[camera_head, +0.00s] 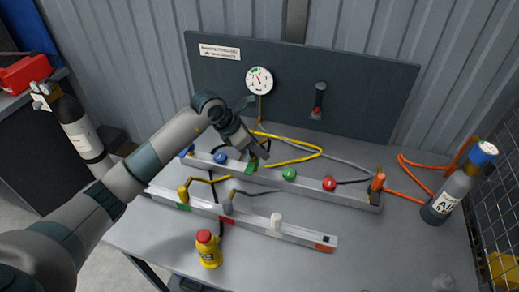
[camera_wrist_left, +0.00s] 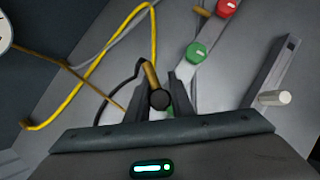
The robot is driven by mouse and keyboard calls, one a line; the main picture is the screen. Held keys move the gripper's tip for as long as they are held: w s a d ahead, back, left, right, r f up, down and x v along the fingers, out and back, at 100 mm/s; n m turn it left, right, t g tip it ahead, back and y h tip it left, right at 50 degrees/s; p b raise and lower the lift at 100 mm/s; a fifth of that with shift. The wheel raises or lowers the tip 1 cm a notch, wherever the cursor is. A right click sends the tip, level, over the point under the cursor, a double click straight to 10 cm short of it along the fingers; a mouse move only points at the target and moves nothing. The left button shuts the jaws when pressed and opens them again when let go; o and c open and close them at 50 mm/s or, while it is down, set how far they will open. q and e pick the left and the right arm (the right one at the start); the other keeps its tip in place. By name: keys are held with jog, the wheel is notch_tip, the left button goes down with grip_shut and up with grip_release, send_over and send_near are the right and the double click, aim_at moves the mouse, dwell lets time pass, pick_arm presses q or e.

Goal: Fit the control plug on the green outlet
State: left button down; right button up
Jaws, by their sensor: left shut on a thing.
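My left gripper (camera_head: 257,160) is over the back rail (camera_head: 352,195), shut on a brass-coloured plug with a black round end. This plug (camera_wrist_left: 151,75), apparently the control plug, sits between the fingers in the left wrist view. A green patch on the rail (camera_head: 250,168) lies right beside the fingertips and is partly hidden, so I cannot tell whether the plug touches it. A green knob (camera_head: 289,174) is just right of the gripper; it also shows in the left wrist view (camera_wrist_left: 196,51). My right gripper is not in view.
A blue knob (camera_head: 219,158) and a red knob (camera_head: 329,184) flank on the rail. A yellow hose (camera_head: 300,158) loops behind. The front rail (camera_head: 257,229) carries several plugs. The table's front right is mostly clear.

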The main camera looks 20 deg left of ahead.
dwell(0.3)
pick_arm(q)
jog(key=shift+f+b, duration=0.65)
jog(key=shift+f, duration=0.1)
